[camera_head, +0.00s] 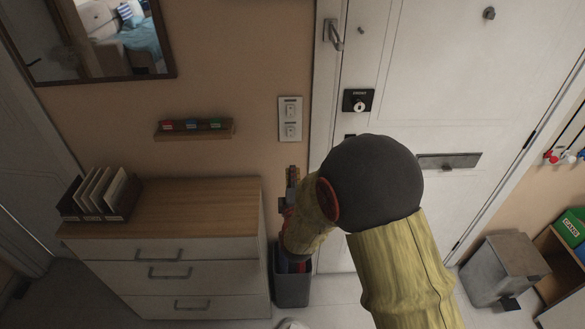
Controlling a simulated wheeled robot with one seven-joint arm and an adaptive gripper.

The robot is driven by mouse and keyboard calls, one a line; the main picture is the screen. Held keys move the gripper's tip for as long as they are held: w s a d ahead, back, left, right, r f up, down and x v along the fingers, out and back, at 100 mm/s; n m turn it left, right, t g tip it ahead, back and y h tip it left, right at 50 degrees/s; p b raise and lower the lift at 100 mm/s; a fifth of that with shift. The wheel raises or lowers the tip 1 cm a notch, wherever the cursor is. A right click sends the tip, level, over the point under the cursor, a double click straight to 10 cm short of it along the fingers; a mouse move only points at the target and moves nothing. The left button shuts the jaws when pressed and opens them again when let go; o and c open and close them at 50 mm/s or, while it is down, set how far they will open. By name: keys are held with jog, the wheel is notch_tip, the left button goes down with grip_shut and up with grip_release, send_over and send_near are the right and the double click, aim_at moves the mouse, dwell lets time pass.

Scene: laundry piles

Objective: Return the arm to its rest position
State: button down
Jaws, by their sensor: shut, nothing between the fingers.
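My arm rises from the lower right of the head view and bends at a dark round joint in front of the white door (455,75). Its yellowish forearm points left. My gripper (292,178) is at the arm's far end, beside the right edge of the wooden dresser top. It is shut and holds nothing. It appears against the tan wall, below the light switch. The arm hides part of the door and the floor.
A dresser (165,285) with a file rack (100,195) stands left. A dark bin (292,288) stands beside it, below my gripper. A small shelf (195,132) and switch plate (290,119) are on the wall. A grey pedal bin (500,270) and wooden shelf unit (548,245) stand right.

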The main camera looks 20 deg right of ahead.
dwell(0.5)
jog(key=s+a+f+m+g+y, duration=0.3)
jog(key=f+m+g, duration=0.1)
jog(key=f, duration=0.7)
jog(key=s+a+f+m+g+y, duration=0.2)
jog(key=s+a+m+g+y, duration=0.1)
jog(key=s+a+m+g, duration=0.4)
jog(key=s+a+r+m+g+y, duration=0.1)
jog(key=s+r, duration=0.7)
jog(key=s, duration=0.2)
jog(key=s+a+r+m+g, duration=0.1)
jog(key=s+r+m, duration=0.1)
jog(key=s+r, duration=0.65)
jog(key=s+r+t, duration=0.2)
jog(key=s+r, duration=0.1)
jog(key=r, duration=0.5)
jog(key=shift+s+d+r+n+t, duration=0.25)
jog(key=shift+s+r+n+t, duration=0.05)
jog(key=shift+s, duration=0.05)
jog(key=shift+d, duration=0.1)
